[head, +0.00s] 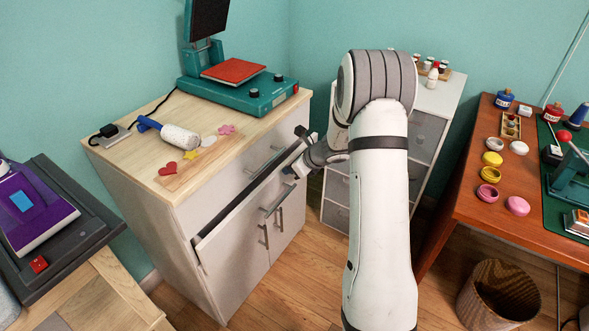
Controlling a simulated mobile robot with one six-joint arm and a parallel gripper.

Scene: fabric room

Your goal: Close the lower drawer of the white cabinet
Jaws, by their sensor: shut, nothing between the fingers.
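The white cabinet (186,243) has a wooden top and stands left of centre. Its lower drawer (235,236) is partly open: its front sticks out, with a dark gap along its top edge. The drawer's bar handle (276,199) is on the front. The upper drawer (222,188), just above, looks closed. My gripper (289,173) is shut and empty, by the right part of the open drawer, near its top edge. I cannot tell whether it touches the drawer. My arm hides part of the drawer's right end.
Two closed doors with upright handles (265,236) are below the drawer. A teal heat press (240,97) and a roller (180,137) are on top. A grey-drawered unit (336,187) stands behind my arm. A red-brown table (463,180) and wicker basket (498,297) are right. Floor in front is clear.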

